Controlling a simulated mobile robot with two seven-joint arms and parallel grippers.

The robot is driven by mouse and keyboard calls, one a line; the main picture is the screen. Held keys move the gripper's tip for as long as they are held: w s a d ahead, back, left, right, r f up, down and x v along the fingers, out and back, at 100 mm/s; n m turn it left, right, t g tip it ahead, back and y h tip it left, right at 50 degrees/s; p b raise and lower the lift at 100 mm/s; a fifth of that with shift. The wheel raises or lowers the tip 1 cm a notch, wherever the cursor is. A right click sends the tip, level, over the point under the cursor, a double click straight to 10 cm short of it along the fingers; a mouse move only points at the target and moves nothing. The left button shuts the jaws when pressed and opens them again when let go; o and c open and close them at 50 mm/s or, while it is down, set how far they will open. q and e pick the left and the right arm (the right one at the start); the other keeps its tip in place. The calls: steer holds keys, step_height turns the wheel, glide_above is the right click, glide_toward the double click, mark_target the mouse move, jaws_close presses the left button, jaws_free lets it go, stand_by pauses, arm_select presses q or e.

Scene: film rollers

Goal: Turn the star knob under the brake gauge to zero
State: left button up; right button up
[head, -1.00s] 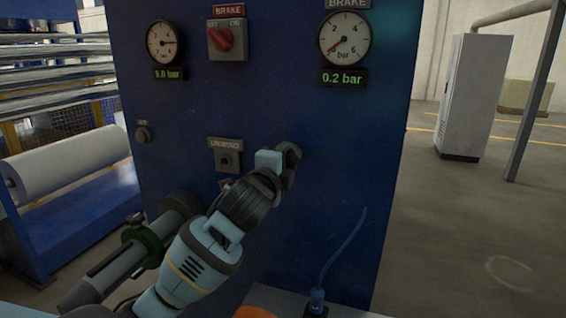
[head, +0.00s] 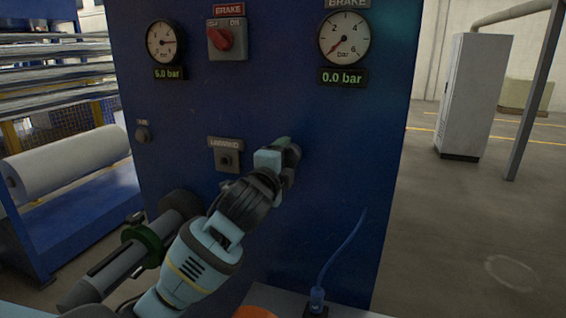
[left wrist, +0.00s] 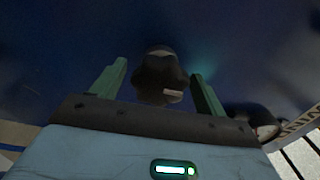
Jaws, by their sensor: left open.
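The brake gauge (head: 345,38) is at the upper right of the blue panel, its red needle at the low end. The readout (head: 343,77) under it shows 0.0 bar. My left gripper (head: 284,147) is at the panel, below and left of this gauge, and covers most of the knob area in the head view. In the left wrist view, the dark star knob (left wrist: 160,78) with a pale mark sits between the open green fingers of my left gripper (left wrist: 159,69). Gaps show on both sides of it. My right gripper is not in view.
A red brake switch (head: 221,39), a second gauge (head: 164,42) reading about 5.0 bar and an unwind button (head: 227,159) are on the panel (head: 270,100). A blue cable (head: 341,250) rises from a socket below. Open floor lies to the right.

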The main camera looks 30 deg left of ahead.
arm_select(q)
steer(key=v, duration=0.8)
stand_by(0.7)
